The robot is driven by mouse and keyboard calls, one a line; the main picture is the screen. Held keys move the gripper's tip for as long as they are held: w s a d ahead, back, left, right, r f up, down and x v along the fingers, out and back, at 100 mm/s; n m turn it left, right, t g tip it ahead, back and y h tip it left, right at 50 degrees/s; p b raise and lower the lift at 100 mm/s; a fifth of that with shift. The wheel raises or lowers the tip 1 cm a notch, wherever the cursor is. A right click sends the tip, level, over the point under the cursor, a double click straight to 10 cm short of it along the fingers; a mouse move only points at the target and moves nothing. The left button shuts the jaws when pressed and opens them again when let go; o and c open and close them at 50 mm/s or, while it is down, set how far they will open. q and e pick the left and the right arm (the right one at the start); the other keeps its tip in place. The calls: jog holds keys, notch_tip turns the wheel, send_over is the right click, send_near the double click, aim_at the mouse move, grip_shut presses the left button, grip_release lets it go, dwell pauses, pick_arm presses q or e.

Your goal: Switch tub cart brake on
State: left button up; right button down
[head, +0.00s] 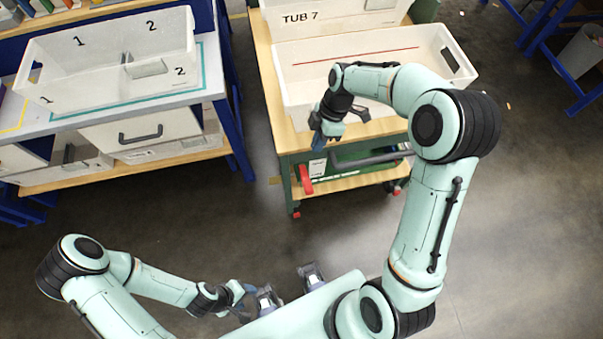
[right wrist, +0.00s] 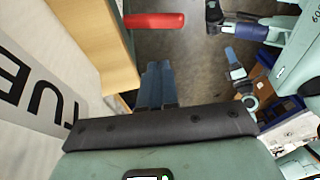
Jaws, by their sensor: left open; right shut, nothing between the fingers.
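The tub cart (head: 287,143) stands ahead of me, with a wooden top and green frame. Its red brake lever (head: 306,181) is at the front left, beside a white label. In the right wrist view the red lever (right wrist: 155,20) sticks out from the cart's edge. My right gripper (head: 318,143) is shut and empty, above the lever and in front of the cart in the head view. Its closed fingertips (right wrist: 155,72) are apart from the lever in the right wrist view. My left gripper (head: 262,298) is open, low and near my body, away from the cart.
A white tub labelled TUB 7 (head: 345,52) sits on the cart. A dark push handle (head: 372,158) crosses the cart front. At left, a blue-legged workbench (head: 228,100) carries a numbered white tub (head: 100,65). The floor (head: 160,215) between is clear.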

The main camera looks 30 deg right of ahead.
dwell(0.3)
send_near(306, 183)
jog(key=x, duration=0.5)
jog(key=shift+w+a+r, duration=0.1)
jog(key=shift+w, duration=0.15)
jog(key=shift+s+f, duration=0.25)
jog(key=shift+f, duration=0.4)
